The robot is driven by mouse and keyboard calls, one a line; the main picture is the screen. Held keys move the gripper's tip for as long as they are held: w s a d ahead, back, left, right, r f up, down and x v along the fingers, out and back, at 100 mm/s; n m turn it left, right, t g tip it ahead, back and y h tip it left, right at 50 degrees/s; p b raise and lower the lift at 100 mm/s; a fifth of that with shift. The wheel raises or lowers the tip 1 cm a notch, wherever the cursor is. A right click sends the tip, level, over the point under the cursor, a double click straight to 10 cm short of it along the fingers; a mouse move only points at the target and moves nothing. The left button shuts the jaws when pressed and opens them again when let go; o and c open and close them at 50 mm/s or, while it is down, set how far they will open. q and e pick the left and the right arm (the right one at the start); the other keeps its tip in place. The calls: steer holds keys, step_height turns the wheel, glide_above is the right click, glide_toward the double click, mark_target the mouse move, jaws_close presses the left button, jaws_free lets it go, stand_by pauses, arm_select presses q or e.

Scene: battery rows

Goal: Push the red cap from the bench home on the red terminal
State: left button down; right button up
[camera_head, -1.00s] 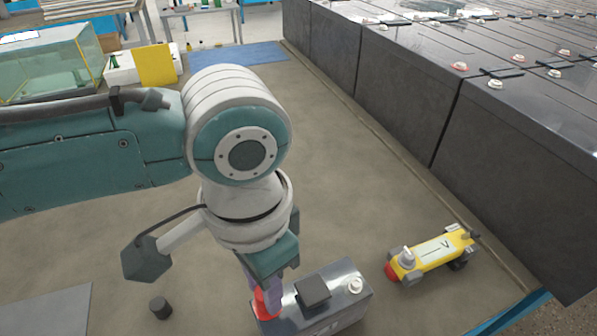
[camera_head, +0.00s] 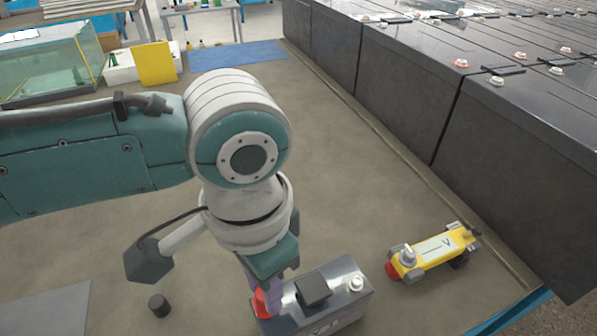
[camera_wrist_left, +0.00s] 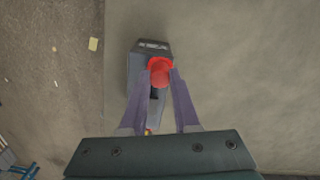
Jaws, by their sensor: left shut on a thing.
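The red cap (camera_head: 261,302) is between the fingers of my left gripper (camera_head: 268,294), over the left end of the small dark battery (camera_head: 328,310). The left gripper is shut on the cap, which also shows in the left wrist view (camera_wrist_left: 160,72) between the purple fingertips (camera_wrist_left: 160,85). The cap hides the red terminal, so I cannot tell how far down it sits. The battery's other terminal (camera_head: 355,284) is pale and bare at the right end. My right gripper is not in view.
A black cap (camera_head: 159,305) stands on the bench to the left. A grey mat (camera_head: 45,312) is at front left. Large dark batteries (camera_head: 400,105) line the right side. The bench middle is clear.

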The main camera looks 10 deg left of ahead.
arm_select(q)
steer(key=shift+c, duration=0.4)
jaws_free()
stand_by(0.4)
step_height(320, 180, up, 7)
steer(key=p, duration=0.8)
stand_by(0.3)
